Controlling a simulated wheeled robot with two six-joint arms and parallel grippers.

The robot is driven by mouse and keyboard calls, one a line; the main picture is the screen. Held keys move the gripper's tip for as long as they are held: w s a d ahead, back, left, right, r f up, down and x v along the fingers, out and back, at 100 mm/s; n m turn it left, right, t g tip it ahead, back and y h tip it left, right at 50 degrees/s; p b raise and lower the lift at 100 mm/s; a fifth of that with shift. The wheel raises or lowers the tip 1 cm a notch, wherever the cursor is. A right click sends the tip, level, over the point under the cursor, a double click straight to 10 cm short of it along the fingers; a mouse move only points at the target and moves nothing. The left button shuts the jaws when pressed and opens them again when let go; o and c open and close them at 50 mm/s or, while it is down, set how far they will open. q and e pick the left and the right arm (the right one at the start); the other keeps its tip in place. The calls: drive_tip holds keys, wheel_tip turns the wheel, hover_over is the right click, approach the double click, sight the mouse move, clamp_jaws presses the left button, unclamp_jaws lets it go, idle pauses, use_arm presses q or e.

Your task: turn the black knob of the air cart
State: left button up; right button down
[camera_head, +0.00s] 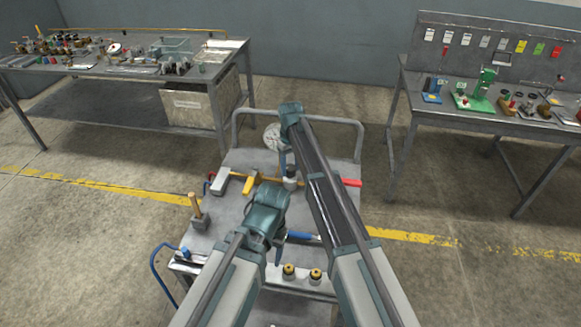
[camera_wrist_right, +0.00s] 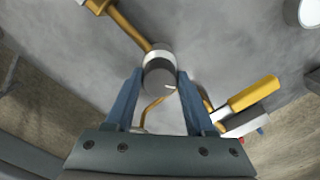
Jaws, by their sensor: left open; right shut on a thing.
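The air cart (camera_head: 232,165) stands in front of me, with a white round gauge (camera_head: 272,137) near its back rail. The black knob (camera_head: 290,183) shows at the tip of my right gripper (camera_head: 287,162). In the right wrist view the knob (camera_wrist_right: 158,77) is a dark round piece with a pale band, between the two blue fingers of the right gripper (camera_wrist_right: 157,88), which is shut on it. A brass-yellow pipe (camera_wrist_right: 132,25) leads to the knob. My left gripper (camera_head: 278,252) is open over the front part of the cart; its fingers are partly hidden by its own wrist.
On the cart lie a yellow-handled tool (camera_head: 250,184), a red-handled tool (camera_head: 351,183), a wooden-handled mallet (camera_head: 196,207) and a blue-handled tool (camera_head: 303,236). Two brass-topped fittings stand at the front. Cluttered benches stand at back left (camera_head: 225,45) and right (camera_head: 420,100).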

sight(291, 168)
drive_tip(key=shift+m, duration=0.5)
drive_tip(key=shift+c, duration=1.3)
unclamp_jaws()
use_arm(q)
drive_tip(key=shift+r, duration=0.15)
use_arm(e)
drive_tip(key=shift+r, duration=0.1)
use_arm(q)
wheel_tip(291, 168, up, 14)
drive_tip(key=p, duration=1.4)
drive_tip(key=shift+f, duration=0.2)
use_arm(e)
wheel_tip(291, 168, up, 14)
use_arm(q)
drive_tip(key=shift+f, duration=0.1)
use_arm(e)
drive_tip(key=shift+s+f, duration=0.1)
drive_tip(key=shift+f, duration=0.15)
use_arm(q)
wheel_tip(291, 168, down, 4)
drive_tip(key=b, duration=0.4)
use_arm(e)
drive_tip(key=s+d+f, duration=0.2)
drive_tip(key=s, duration=1.5)
drive_tip(key=s+d+f+m+h, duration=0.1)
drive_tip(key=s+d+f, duration=0.1)
drive_tip(key=s, duration=1.5)
drive_tip(key=shift+d, duration=0.85)
